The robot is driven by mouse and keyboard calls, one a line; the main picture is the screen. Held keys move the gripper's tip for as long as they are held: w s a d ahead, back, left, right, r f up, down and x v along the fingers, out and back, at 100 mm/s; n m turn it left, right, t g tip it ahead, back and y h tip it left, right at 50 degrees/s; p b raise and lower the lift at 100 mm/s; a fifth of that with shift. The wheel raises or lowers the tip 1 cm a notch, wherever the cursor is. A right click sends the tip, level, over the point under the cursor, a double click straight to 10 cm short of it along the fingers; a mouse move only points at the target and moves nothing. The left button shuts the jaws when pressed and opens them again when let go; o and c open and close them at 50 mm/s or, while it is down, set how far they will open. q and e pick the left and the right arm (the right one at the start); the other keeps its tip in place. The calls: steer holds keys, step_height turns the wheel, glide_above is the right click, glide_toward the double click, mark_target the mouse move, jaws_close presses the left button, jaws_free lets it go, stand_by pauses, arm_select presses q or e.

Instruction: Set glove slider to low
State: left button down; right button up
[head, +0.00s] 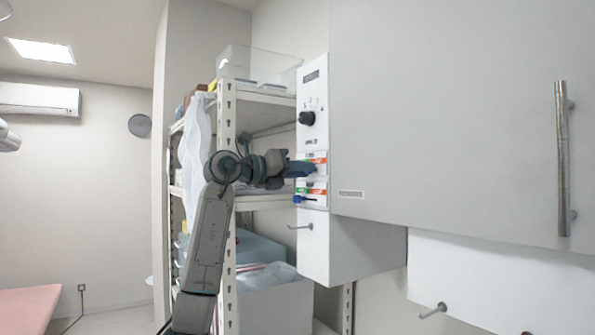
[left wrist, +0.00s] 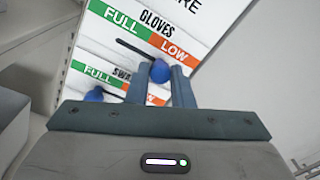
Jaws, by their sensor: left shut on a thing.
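The glove slider is on a white panel (left wrist: 178,18) under the word GLOVES, with a green FULL label at its left and an orange LOW label at its right. Its blue knob (left wrist: 160,71) sits below the LOW label, and the dark slot shows to its left. My left gripper (head: 303,169) is shut on this knob, with a finger on each side of it in the left wrist view (left wrist: 158,74). The right finger hides any slot beyond. My right gripper is not in view.
A second slider's blue knob (head: 298,199) sits at the FULL end, just below. A black dial (head: 307,118) is above on the panel. A grey cabinet door (head: 450,110) with a metal handle (head: 562,160) is to the right. Shelving (head: 228,230) stands behind my left arm.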

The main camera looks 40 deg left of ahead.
arm_select(q)
steer(key=c, duration=1.4)
jaws_free()
steer(key=shift+d+f, duration=0.1)
steer(key=shift+o, duration=0.6)
steer(key=shift+s+d, duration=0.1)
steer(key=shift+s, duration=0.2)
steer(key=b+v, duration=0.4)
steer(key=v, duration=0.6)
steer(key=shift+s, duration=0.35)
